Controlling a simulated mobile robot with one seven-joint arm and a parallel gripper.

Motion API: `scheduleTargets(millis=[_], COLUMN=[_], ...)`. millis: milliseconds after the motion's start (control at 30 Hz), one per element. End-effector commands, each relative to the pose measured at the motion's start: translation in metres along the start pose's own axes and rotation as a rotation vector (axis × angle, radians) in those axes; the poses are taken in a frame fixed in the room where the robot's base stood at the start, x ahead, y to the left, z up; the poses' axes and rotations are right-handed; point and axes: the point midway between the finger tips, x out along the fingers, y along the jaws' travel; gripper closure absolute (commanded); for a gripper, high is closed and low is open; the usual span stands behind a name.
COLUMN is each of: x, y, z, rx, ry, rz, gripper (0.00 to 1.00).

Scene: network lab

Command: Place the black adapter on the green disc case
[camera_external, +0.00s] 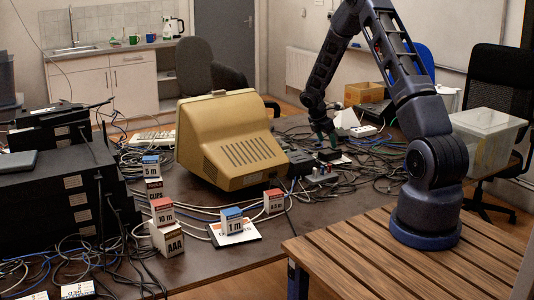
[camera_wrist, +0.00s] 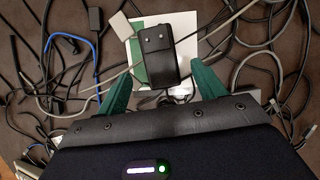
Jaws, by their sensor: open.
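In the wrist view, the black adapter (camera_wrist: 155,42) is a small dark block with two round marks on its end. It overlaps a flat green and white case (camera_wrist: 138,62), which looks like the green disc case; I cannot tell whether the adapter touches it. My gripper (camera_wrist: 161,72) is open, with its green fingers apart on either side of the adapter's near end. In the external view, my gripper (camera_external: 325,135) points down over the cluttered table, right of the beige monitor. The adapter and case are too small there to tell apart surely.
Tangled cables surround the case, including a blue one (camera_wrist: 75,38). The beige monitor (camera_external: 228,140) stands left of my arm. Labelled boxes (camera_external: 165,212) stand at the table's front. A cardboard box (camera_external: 364,93) and a clear bin (camera_external: 484,140) are at the right.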

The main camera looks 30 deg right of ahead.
Motion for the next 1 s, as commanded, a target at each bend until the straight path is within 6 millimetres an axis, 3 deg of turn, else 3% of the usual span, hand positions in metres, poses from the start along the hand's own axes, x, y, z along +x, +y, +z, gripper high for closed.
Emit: scheduleTargets(millis=[200, 567, 767, 1000], x=[-0.037, -0.074, -0.135, -0.212], y=[0.000, -0.005, -0.030, -0.076], z=[0.001, 0.003, 0.013, 0.021], rx=[0.000, 0.035, 0.188, 0.408], ry=[-0.001, 0.002, 0.016, 0.053], rz=[0.001, 0.008, 0.036, 0.068], gripper=[0.31, 0.31, 0.31, 0.31])
